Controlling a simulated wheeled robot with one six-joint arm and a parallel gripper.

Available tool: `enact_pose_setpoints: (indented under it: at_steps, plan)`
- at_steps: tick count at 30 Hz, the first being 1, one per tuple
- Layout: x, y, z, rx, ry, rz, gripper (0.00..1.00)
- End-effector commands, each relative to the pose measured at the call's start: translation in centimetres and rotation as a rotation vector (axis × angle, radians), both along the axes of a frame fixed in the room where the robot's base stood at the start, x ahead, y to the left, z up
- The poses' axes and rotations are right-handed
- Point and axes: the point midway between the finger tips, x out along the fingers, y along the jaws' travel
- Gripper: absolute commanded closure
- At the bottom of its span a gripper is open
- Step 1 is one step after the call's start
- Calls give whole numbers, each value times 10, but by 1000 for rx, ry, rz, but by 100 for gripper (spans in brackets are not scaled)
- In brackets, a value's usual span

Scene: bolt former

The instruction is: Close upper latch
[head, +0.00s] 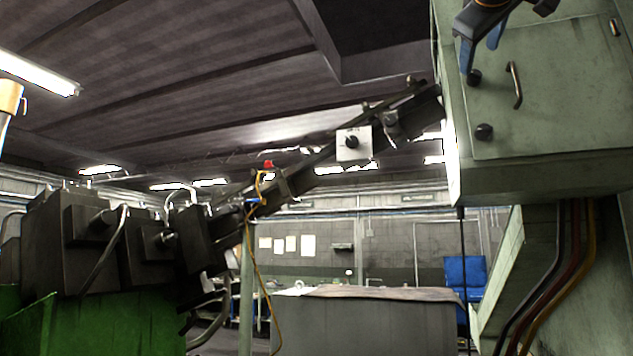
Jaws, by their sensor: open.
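The upper latch (474,78) is a small black knob at the left edge of the pale green cabinet door (560,110), high on the right in the head view. A matching lower latch (484,132) sits below it. My gripper (482,58) comes in from the top edge with blue-faced fingers spread apart. Its left fingertip overlaps the upper latch in the picture; I cannot tell whether they touch. Nothing shows between the fingers. The door looks flush with the cabinet. How far each latch is turned is too small to tell.
A dark bar handle (515,86) stands out from the door right of the latches. A dark inclined rail (320,160) runs from the cabinet down to dark machinery (90,240) at left. Cables (575,260) hang below the cabinet. Open air lies left of my gripper.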

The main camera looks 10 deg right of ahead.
Motion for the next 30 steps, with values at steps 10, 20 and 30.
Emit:
enact_pose_setpoints:
  at_steps: [10,20,30]
  plan:
    - [48,-29,1,9,-2,1,47]
    - [71,-43,0,232,-142,1,47]
    - [71,-43,-1,522,-320,0,47]
